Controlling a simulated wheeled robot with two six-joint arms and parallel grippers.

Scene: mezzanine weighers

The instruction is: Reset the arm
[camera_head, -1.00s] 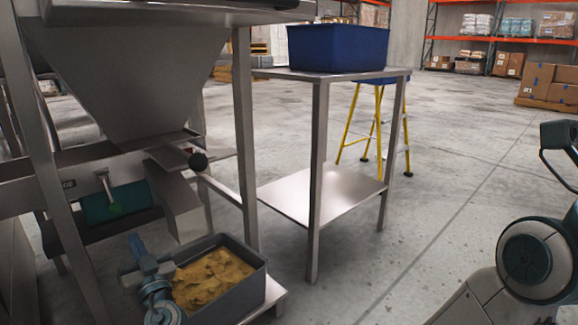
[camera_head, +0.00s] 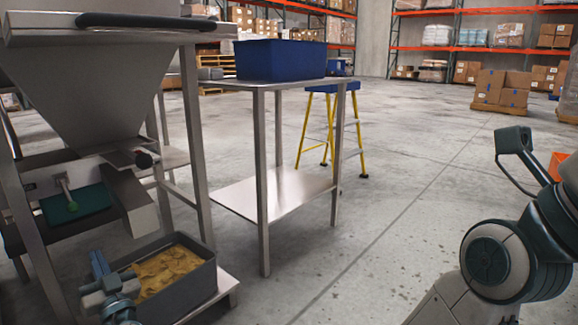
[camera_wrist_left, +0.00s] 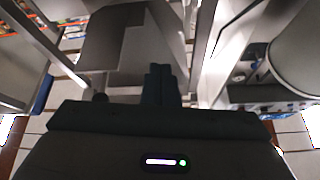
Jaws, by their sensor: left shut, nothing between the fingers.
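My left gripper (camera_head: 97,262) is at the lower left of the head view, just left of the grey tray (camera_head: 203,284) of yellow-brown pieces. Its blue fingers are together with nothing between them. In the left wrist view the shut fingers (camera_wrist_left: 160,80) point up the picture towards a grey metal chute. I cannot tell if they touch anything. My right arm (camera_head: 490,262) shows at the right edge, bent, over open floor. Its gripper is out of view.
The steel weigher hopper (camera_head: 90,85) and its legs stand close around my left arm. A steel table (camera_head: 275,195) holds a blue bin (camera_head: 281,60). A yellow step stool (camera_head: 333,130) stands behind it.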

